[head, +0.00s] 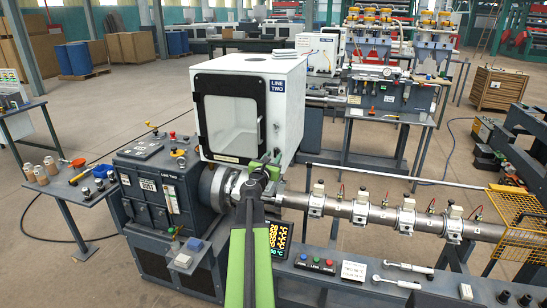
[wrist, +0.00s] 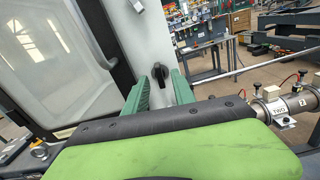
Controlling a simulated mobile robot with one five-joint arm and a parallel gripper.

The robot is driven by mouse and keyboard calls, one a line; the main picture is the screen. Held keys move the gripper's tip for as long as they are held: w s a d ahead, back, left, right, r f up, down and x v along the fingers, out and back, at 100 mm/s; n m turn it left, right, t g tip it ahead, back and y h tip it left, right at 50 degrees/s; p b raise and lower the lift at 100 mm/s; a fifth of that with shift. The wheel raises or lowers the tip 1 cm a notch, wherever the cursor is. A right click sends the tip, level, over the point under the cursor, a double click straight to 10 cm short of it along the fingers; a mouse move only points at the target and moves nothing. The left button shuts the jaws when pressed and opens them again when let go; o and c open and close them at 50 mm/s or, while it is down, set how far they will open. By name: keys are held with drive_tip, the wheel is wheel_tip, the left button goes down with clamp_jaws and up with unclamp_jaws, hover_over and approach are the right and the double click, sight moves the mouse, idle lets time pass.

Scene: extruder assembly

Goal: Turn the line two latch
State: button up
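My gripper (head: 266,159) is in front of the cabinet's lower right front. Nothing is held. My wrist housing hides the lower part of the cabinet.
The door window (head: 231,124) lies left of the latch. A metal barrel (head: 370,213) with clamps runs right below the cabinet, ending near a yellow cage (head: 515,215). The grey machine block (head: 160,190) stands left. A side table (head: 72,186) holds cups and tools.

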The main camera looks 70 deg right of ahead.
drive_tip(key=a, duration=0.5)
drive_tip(key=shift+s, duration=0.15)
